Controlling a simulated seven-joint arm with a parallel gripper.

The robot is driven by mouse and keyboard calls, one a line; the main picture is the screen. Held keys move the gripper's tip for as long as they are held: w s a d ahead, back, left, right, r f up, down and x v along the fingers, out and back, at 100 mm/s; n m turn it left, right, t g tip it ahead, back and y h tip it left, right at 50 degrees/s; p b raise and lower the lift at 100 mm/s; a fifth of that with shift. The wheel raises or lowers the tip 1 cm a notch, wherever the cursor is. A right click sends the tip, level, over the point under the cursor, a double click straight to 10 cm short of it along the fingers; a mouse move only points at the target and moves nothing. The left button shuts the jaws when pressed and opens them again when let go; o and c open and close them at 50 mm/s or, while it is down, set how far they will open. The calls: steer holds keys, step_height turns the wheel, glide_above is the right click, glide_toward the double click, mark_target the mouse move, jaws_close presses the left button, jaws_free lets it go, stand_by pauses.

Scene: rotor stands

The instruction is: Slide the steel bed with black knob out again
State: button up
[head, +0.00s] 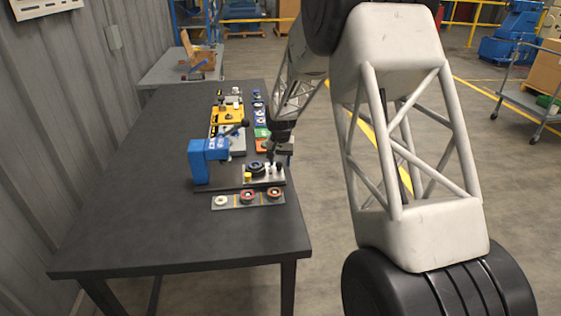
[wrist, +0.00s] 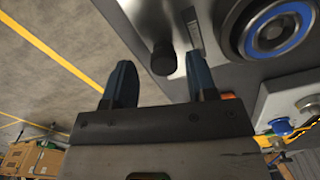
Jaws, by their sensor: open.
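The steel bed (head: 262,181) lies on a dark base in front of the blue press, near the table's right edge. A dark ring-shaped part sits on it. In the wrist view the bed (wrist: 228,72) fills the upper right, with a blue-ringed round part (wrist: 277,30) on it. The black knob (wrist: 163,58) stands at the bed's edge and shows between my two fingers. My gripper (wrist: 160,68) is open, with a finger on either side of the knob in the picture; I see gaps and no clear contact. In the head view my gripper (head: 275,155) is over the bed's right end, partly hiding it.
The blue press (head: 207,158) with a black-knobbed lever stands left of the bed. A grey strip (head: 234,200) with several rings lies in front. Yellow and grey stands (head: 228,115) and small coloured blocks are behind. The table's left side (head: 130,190) is clear.

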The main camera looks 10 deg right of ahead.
steer(key=shift+r, duration=3.85)
steer(key=shift+s+r, duration=0.1)
steer(key=shift+s+d+r, duration=0.1)
steer(key=shift+s+r, duration=0.05)
steer(key=shift+r, duration=0.05)
steer(key=s+d+r, duration=0.1)
steer(key=s+r, duration=0.4)
steer(key=s, duration=0.3)
steer(key=s+d+r+n+t, duration=0.1)
steer(key=s+r, duration=0.4)
steer(key=s, duration=0.4)
steer(key=s+d+r, duration=0.2)
steer(key=s+r, duration=0.3)
steer(key=s, duration=0.3)
steer(key=s+d+f+n+t, duration=0.1)
steer(key=s, duration=2.8)
steer(key=shift+s+d+f+n+t, duration=0.2)
steer(key=shift+f+n+t, duration=0.1)
steer(key=shift+n, duration=0.1)
steer(key=shift+w, duration=0.1)
